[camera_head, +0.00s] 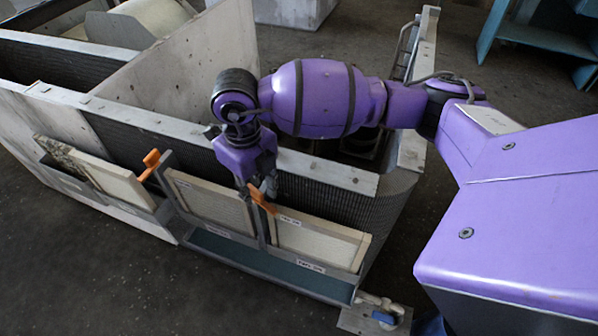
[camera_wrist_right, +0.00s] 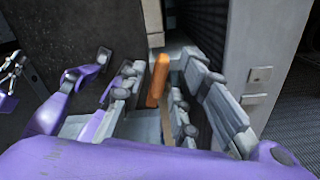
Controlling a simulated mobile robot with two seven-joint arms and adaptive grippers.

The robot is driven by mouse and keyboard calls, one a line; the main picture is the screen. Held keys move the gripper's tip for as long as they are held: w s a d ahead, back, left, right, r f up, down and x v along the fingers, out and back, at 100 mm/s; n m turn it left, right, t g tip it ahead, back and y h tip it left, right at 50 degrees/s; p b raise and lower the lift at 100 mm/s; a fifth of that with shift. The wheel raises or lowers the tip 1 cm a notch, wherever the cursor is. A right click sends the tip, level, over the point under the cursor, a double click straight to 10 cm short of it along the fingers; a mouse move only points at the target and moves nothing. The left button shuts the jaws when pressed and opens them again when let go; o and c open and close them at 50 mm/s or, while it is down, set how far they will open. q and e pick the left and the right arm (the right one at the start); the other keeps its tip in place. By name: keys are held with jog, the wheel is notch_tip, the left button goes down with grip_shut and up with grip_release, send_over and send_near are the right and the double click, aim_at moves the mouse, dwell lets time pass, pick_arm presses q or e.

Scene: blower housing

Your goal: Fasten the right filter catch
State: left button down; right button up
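The right filter catch is an orange lever (camera_head: 262,196) on the upright between the middle and right filter panels. In the wrist view the orange catch (camera_wrist_right: 158,80) stands nearly upright between the fingers of my right gripper (camera_wrist_right: 157,95). The fingers are apart, with a visible gap at least on the left; contact on the right side is unclear. In the head view my right gripper (camera_head: 258,180) points down at the catch and hides part of it. The right filter panel (camera_head: 318,240) sits in its frame. My left gripper does not show in the head view.
A second orange catch (camera_head: 150,163) is on the left upright, beside the left filter panel (camera_head: 115,183). A grey housing rim (camera_head: 325,172) runs behind my right gripper. A tray-like ledge (camera_head: 270,267) projects below the panels. Floor in front is clear.

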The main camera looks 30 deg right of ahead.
aim_at(254, 189)
jog(key=shift+w+r, duration=0.1)
jog(key=shift+r, duration=0.05)
grip_shut()
jog(key=n, duration=0.2)
jog(key=shift+n+b, duration=0.35)
jog(key=shift+n, duration=0.65)
jog(key=shift+o, duration=0.5)
grip_release()
notch_tip(254, 189, up, 12)
